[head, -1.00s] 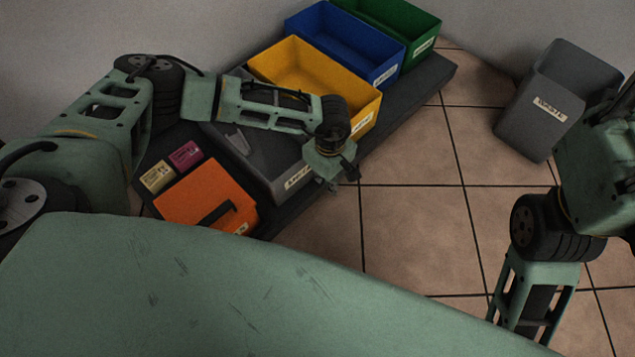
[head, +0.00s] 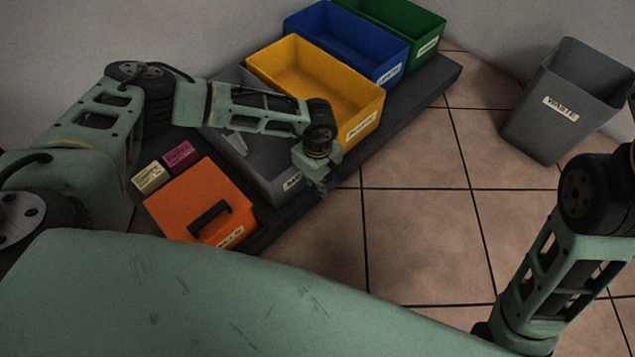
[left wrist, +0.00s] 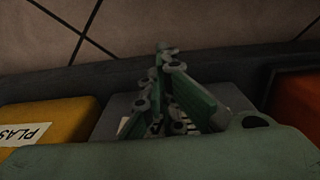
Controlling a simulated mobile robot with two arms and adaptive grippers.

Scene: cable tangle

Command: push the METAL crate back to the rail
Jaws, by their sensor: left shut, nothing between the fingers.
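The metal crate is the grey open crate (head: 277,190) on the dark platform, between the yellow bin and the orange box. Its label is mostly hidden behind my left gripper. My left gripper (head: 322,188) is shut and empty, pointing down at the crate's front face. I cannot tell whether it touches. My left forearm passes over the crate and hides part of it. In the left wrist view the shut fingers (left wrist: 180,85) lie in front of the grey crate (left wrist: 114,106). My right gripper is out of view. The rail cannot be made out.
The yellow bin (head: 363,125), blue bin (head: 393,68) and green bin (head: 430,42) stand farther along the platform (head: 425,85). The orange box (head: 185,205) and two small boxes are on the near side. A grey waste bin (head: 535,125) stands on the open tiled floor.

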